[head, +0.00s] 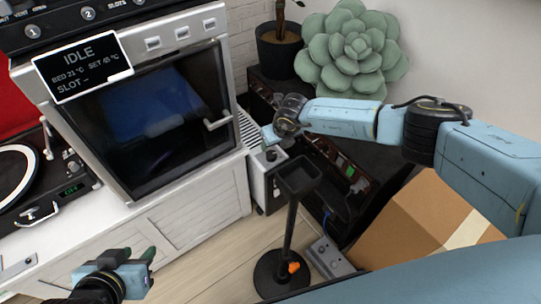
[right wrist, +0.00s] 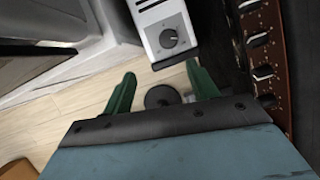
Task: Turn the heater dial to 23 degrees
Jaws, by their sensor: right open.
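The heater is a slim white unit (head: 262,178) standing between the white cabinet and the dark shelf in the head view. In the right wrist view its light top panel (right wrist: 150,18) carries a round grey dial (right wrist: 169,39) with small marks around it. I cannot read the numbers or the setting. My right gripper (right wrist: 160,72) is open and empty, its green fingers spread below the dial in that view and apart from it. In the head view the right arm's end hangs over the heater and hides part of it. My left gripper (head: 148,266) is low at the left, away from the heater.
A black stand (head: 290,230) with a tray top rises close in front of the heater. A dark shelf of equipment (head: 335,170) and a cardboard box (head: 425,215) are at the right. An oven-like machine (head: 150,120) sits on the white cabinet (head: 190,222).

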